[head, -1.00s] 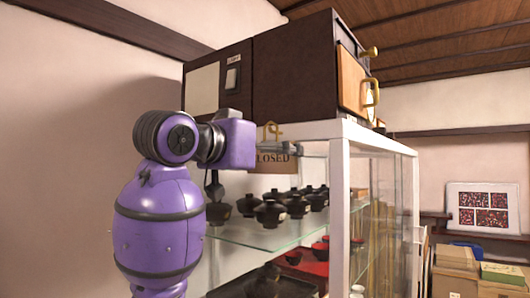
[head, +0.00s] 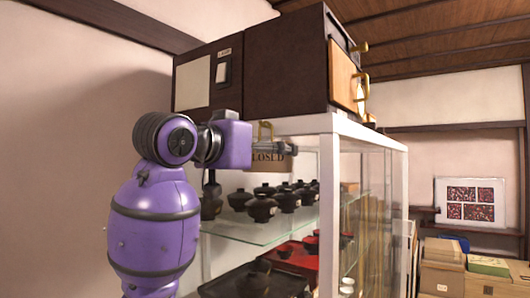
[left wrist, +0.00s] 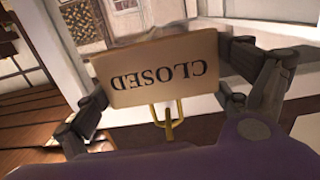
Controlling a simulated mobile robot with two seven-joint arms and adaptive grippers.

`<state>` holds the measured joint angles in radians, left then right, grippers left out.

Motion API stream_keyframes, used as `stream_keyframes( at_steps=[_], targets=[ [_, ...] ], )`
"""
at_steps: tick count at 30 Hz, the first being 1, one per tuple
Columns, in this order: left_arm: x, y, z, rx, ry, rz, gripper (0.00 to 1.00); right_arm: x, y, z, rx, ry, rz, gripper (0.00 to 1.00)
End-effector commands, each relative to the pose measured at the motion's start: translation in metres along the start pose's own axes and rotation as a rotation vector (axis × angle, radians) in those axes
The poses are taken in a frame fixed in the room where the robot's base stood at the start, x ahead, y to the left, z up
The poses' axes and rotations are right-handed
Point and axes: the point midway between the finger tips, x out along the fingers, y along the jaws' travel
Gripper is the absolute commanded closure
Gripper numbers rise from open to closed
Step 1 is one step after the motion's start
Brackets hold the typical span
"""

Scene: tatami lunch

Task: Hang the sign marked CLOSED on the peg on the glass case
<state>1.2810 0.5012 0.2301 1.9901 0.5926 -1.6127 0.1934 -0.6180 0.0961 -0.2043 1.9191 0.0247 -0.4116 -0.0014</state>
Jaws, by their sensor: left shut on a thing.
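The tan sign marked CLOSED (left wrist: 160,72) is between the fingers of my left gripper (left wrist: 160,78) in the left wrist view, its lettering upside down there. A forked brass hanger (left wrist: 170,123) rises from the sign's top edge. In the head view, my left gripper (head: 283,148) is shut on the sign (head: 268,156), with the brass hanger (head: 266,130) above it; fingers cover part of the sign. It is just in front of the top of the glass case (head: 329,200). I cannot make out the peg separately. My right gripper is not in view.
Dark cabinets (head: 285,65) stand on top of the case, close above my gripper. Black lidded bowls (head: 261,207) sit on a glass shelf below. Boxes (head: 442,265) and a framed picture (head: 470,203) are at the right. The wall at left is clear.

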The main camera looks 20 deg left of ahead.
Motion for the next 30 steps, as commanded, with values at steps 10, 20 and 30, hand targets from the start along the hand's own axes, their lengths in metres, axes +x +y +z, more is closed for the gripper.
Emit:
stream_keyframes(
  at_steps=[10,20,30],
  targets=[
    [0.0,0.0,0.0,0.0,0.001,0.0,0.0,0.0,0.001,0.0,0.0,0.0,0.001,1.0],
    [-0.015,0.0,-0.001,0.002,0.002,-0.001,0.0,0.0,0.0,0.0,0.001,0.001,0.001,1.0],
    [-0.086,-0.001,-0.002,0.003,0.005,-0.003,0.0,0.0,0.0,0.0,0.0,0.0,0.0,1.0]
  ],
)
